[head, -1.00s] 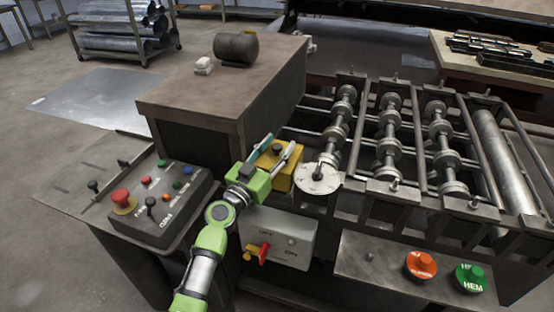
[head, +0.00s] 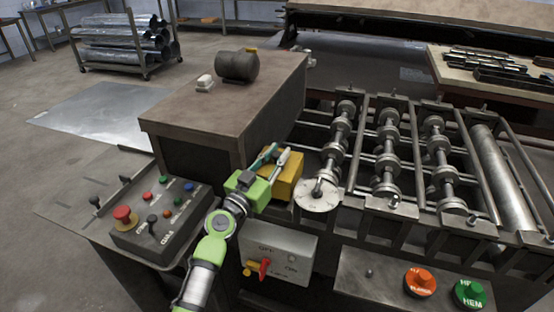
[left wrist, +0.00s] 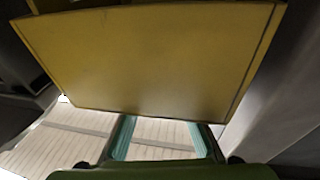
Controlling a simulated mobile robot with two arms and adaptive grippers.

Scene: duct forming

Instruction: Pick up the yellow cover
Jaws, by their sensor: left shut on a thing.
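The yellow cover (head: 286,184) is a box-like block beside the round pale disc, at the near left end of the roller machine in the head view. My left gripper (head: 275,158) is shut on it, with its teal-padded fingers at the cover's top. The fingers hide part of the cover. In the left wrist view the cover's flat yellow face (left wrist: 150,60) fills the upper part, with the teal finger pads (left wrist: 162,140) at its lower edge. The exact grip point is hidden. My right gripper is not in view.
The pale disc (head: 317,195) and rollers (head: 387,160) stand right of the cover. A brown-topped cabinet (head: 215,105) is behind it. A control box (head: 160,222) is at left. A grey switch box (head: 279,253) with a red handle is below.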

